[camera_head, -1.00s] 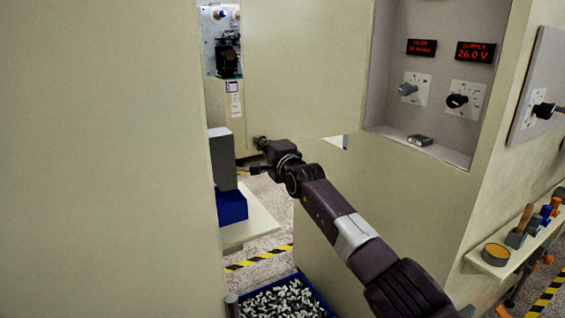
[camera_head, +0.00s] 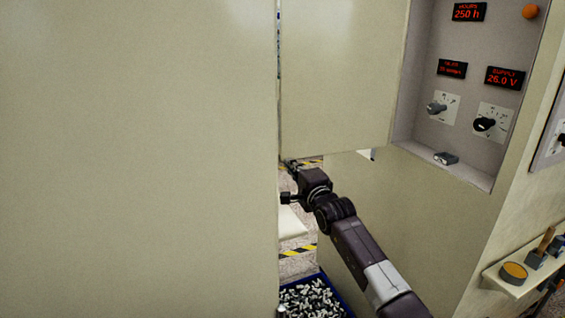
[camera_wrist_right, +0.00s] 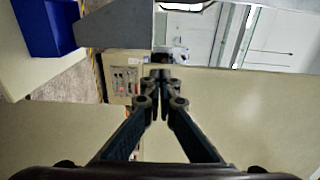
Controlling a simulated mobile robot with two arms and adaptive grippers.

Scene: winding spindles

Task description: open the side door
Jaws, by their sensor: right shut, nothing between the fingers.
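Two beige panels show in the head view: a large one (camera_head: 140,160) fills the left, and a smaller one (camera_head: 335,75) hangs in the middle, left of the control recess. I cannot tell for certain which is the side door. A narrow gap lies between them. My right gripper (camera_head: 291,166) is at the middle panel's lower left corner, partly hidden by its own wrist. Whether it touches the panel is unclear. In the right wrist view its fingers (camera_wrist_right: 160,78) are together and empty, close to a beige surface (camera_wrist_right: 245,115). My left gripper is not in view.
A blue bin of small parts (camera_head: 312,298) stands on the floor below the gap. The control recess (camera_head: 425,80) with knobs and red displays is at right, above a tool shelf (camera_head: 520,275). A blue box (camera_wrist_right: 45,25) shows in the right wrist view.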

